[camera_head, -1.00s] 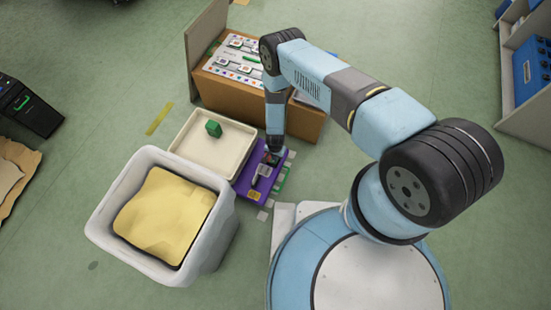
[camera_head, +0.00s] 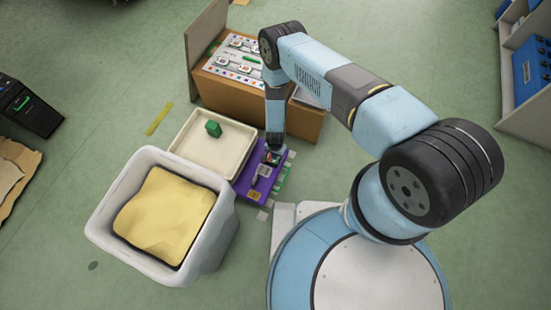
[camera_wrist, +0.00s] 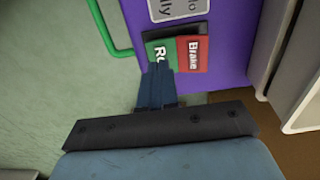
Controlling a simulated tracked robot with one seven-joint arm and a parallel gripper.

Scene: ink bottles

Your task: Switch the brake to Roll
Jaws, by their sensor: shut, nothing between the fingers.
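The brake switch shows in the wrist view as a red half marked "Brake" (camera_wrist: 193,54) beside a green half (camera_wrist: 159,46), whose lettering begins "Ro" and is partly covered. It sits on a purple panel (camera_wrist: 232,45), which also shows in the head view (camera_head: 245,185). My gripper (camera_wrist: 158,70) is shut and empty. Its tips overlap the lower part of the green half, near the border with the red. I cannot tell whether they touch it or which half is pressed in. In the head view my gripper (camera_head: 272,156) is over the panel's upper part.
A white bin (camera_head: 105,225) with yellow contents stands in front. A brown box (camera_head: 225,93) with a control board stands behind. A green handle (camera_wrist: 107,28) runs beside the panel.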

